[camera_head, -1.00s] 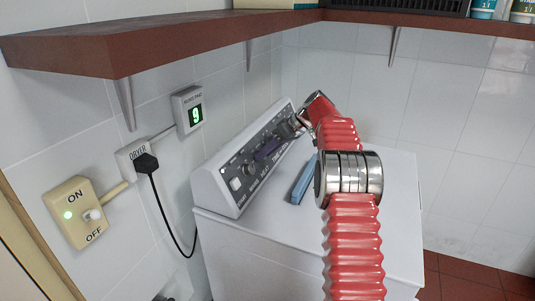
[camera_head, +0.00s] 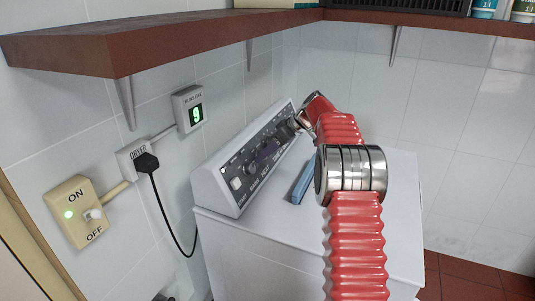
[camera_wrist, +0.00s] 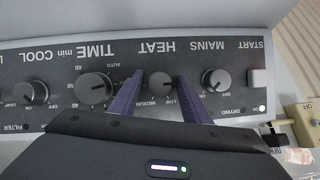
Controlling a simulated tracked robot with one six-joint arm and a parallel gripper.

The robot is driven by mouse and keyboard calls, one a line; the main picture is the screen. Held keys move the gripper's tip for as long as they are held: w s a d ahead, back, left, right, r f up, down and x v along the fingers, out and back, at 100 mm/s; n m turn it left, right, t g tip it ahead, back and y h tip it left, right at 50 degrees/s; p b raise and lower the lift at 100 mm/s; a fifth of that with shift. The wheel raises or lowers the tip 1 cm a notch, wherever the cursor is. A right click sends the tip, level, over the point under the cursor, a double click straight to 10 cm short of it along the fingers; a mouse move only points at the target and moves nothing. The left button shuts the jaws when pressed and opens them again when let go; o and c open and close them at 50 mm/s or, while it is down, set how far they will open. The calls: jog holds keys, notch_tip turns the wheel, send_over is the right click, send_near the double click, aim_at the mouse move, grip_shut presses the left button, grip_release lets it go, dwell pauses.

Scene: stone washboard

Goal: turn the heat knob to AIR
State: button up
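The dryer's control panel (camera_wrist: 60,75) appears upside down in the wrist view. The dark round HEAT knob (camera_wrist: 161,85) sits between the TIME knob (camera_wrist: 95,87) and the MAINS knob (camera_wrist: 215,80). LOW and MEDIUM can be read beside the HEAT knob; no AIR label is readable, and its pointer is too small to read surely. My gripper (camera_wrist: 160,77) has its two purple fingers apart, one on each side of the HEAT knob, with narrow gaps seeming to show.
A blue bar-like object (camera_head: 303,180) lies on the white dryer top (camera_head: 385,205). A brown shelf (camera_head: 180,38) overhangs on the left. A wall switch (camera_head: 77,212), a plugged-in cord (camera_head: 165,200) and a display reading 9 (camera_head: 195,113) are on the left wall.

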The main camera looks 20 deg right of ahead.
jog(key=shift+o, duration=0.5)
jog(key=shift+r, duration=0.1)
jog(key=v, duration=1.3)
jog(key=shift+s+d+r, duration=0.15)
jog(key=shift+s+r, duration=0.05)
